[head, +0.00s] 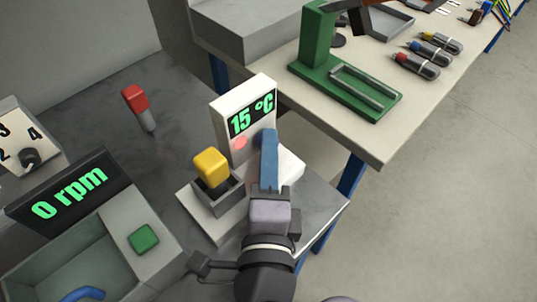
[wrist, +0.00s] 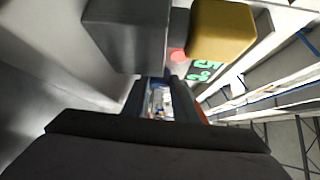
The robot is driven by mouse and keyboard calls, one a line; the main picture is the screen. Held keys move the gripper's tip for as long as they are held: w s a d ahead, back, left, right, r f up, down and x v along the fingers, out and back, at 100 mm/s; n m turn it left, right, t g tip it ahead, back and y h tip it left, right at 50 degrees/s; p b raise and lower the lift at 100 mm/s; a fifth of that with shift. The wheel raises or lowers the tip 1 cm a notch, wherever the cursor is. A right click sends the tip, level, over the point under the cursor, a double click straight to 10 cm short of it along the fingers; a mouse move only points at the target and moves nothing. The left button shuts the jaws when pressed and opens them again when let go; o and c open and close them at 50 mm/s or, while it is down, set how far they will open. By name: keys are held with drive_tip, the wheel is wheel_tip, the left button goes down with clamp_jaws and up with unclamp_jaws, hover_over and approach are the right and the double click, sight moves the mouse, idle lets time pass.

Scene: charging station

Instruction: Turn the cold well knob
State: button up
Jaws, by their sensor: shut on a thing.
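The cold well (head: 228,120) is a white unit with an upright panel reading 15 °C in green and a round red light below the display. Its grey block (head: 228,197) holds a yellow-capped tube (head: 211,165). My gripper (head: 269,138) reaches in from the front, its blue fingers against the panel's lower right, right of the red light. It is shut on the knob, which the fingers hide in the head view. In the wrist view the fingers (wrist: 157,88) point toward the panel, with the yellow cap (wrist: 222,30) close above them; the knob is not clear there.
A 0 rpm device (head: 70,192) with a green button (head: 143,238) is at left, near a numbered dial (head: 30,158). The bench edge is close on the right; a second table with a green stand (head: 315,60) lies beyond.

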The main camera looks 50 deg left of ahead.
idle(0.3)
drive_tip(key=o, duration=0.8)
drive_tip(key=shift+r, duration=0.1)
